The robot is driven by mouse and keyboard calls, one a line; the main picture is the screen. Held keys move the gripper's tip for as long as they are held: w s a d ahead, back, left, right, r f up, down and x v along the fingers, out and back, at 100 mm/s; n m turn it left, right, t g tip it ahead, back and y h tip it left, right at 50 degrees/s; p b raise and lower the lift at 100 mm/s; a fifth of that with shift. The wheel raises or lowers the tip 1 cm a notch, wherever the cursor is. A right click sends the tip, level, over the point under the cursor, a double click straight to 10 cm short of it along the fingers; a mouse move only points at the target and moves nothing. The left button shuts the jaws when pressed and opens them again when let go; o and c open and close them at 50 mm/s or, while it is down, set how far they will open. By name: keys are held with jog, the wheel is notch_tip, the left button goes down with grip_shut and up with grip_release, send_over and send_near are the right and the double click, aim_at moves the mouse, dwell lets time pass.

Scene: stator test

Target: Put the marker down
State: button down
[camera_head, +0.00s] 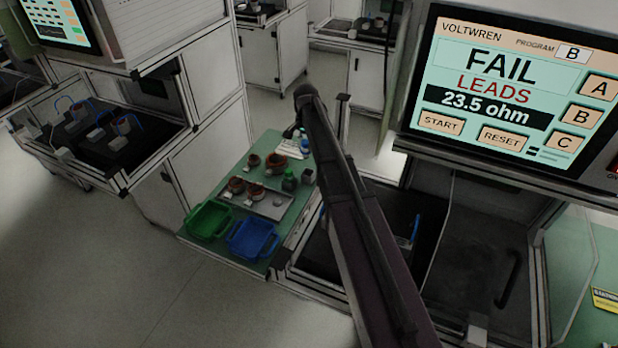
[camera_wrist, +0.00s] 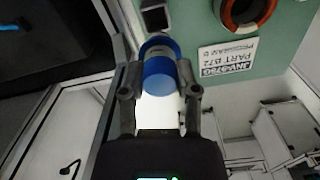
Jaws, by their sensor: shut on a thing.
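In the wrist view, my gripper (camera_wrist: 160,90) is shut on the marker (camera_wrist: 159,77), a short blue cylinder with a pale band, seen nearly end-on. One finger is on each side of it. It shows over the far edge of the green table top (camera_wrist: 285,50); whether it touches the table I cannot tell. In the head view my arm crosses the middle and hides part of the table; the gripper end is small and dark near the table's far end, and its fingers are not clear there.
A white part card (camera_wrist: 228,60) and a copper-coloured ring (camera_wrist: 245,14) lie near the marker. The table also bears a grey tray (camera_head: 277,211) with several parts, a green bin (camera_head: 208,220) and a blue bin (camera_head: 252,238). The tester screen (camera_head: 500,85) reads FAIL LEADS 23.5 ohm.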

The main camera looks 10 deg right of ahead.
aim_at(308, 156)
jog(key=shift+d+r, duration=0.2)
jog(key=shift+d, duration=0.25)
dwell(0.4)
jog(key=shift+f, duration=0.1)
notch_tip(308, 156, down, 6)
jog(key=b, duration=0.6)
jog(key=shift+f, duration=0.1)
jog(key=shift+f, duration=0.1)
dwell(0.5)
jog(key=shift+f+b, duration=1.75)
jog(key=shift+b, duration=0.1)
jog(key=shift+f+b, duration=0.45)
jog(key=shift+c, duration=1.8)
grip_release()
jog(key=shift+r+p, duration=0.25)
jog(key=shift+p, duration=0.05)
